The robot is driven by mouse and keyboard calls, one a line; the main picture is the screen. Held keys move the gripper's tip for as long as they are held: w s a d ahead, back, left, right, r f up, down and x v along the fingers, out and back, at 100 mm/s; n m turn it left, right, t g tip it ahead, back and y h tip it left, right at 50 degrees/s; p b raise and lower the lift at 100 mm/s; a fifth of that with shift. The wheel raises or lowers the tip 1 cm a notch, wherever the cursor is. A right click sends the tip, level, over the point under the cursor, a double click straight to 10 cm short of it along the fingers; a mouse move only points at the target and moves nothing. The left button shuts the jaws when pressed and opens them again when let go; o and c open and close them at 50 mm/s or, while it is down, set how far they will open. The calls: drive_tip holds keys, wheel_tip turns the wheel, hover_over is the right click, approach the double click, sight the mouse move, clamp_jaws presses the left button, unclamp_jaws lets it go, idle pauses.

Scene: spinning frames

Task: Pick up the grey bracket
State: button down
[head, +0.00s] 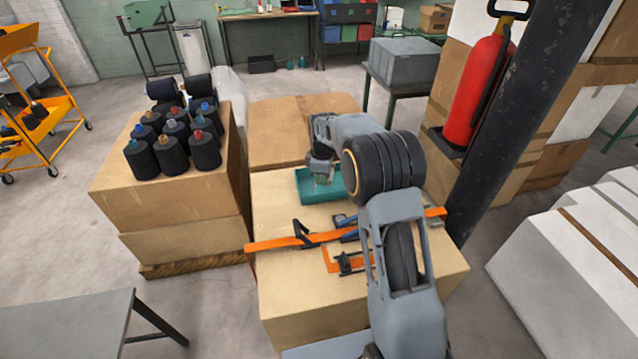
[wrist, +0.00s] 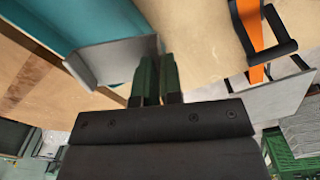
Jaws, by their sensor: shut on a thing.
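The grey bracket (wrist: 112,60) is a flat grey metal piece in the wrist view, between the fingers of my gripper (wrist: 155,72) and reaching out to the left. My gripper is shut on it. In the head view my gripper (head: 322,176) points down over the teal bin (head: 310,190) on the cardboard-box top. The bin's teal wall (wrist: 75,22) is close beside the bracket in the wrist view. I cannot tell whether the bracket touches the bin.
Black thread cones (head: 170,155) stand on boxes to the left. A dark pillar (head: 530,120) and red extinguisher (head: 478,90) stand at right.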

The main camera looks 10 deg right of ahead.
drive_tip(key=s+r+b, duration=0.2)
drive_tip(key=s+r, duration=0.4)
drive_tip(key=s, duration=0.4)
drive_tip(key=w+f+n, duration=0.1)
drive_tip(key=w, duration=0.2)
drive_tip(key=w+f+n+p, duration=0.1)
drive_tip(key=w+n, duration=0.1)
drive_tip(key=w, duration=0.2)
drive_tip(key=w+d+f+n+p, duration=0.1)
drive_tip(key=w, duration=0.2)
drive_tip(key=shift+w+h, duration=0.2)
drive_tip(key=shift+h, duration=0.2)
drive_tip(key=w+f, duration=0.2)
drive_tip(key=w+f+p, duration=0.1)
drive_tip(key=w+f, duration=0.1)
drive_tip(key=shift+w+f, duration=0.15)
drive_tip(key=shift+f, duration=0.2)
drive_tip(key=shift+w+f, duration=0.5)
drive_tip(key=shift+f, duration=0.15)
drive_tip(key=shift+w+f+p, duration=0.1)
drive_tip(key=shift+f+p, duration=0.25)
drive_tip(key=shift+f, duration=1.3)
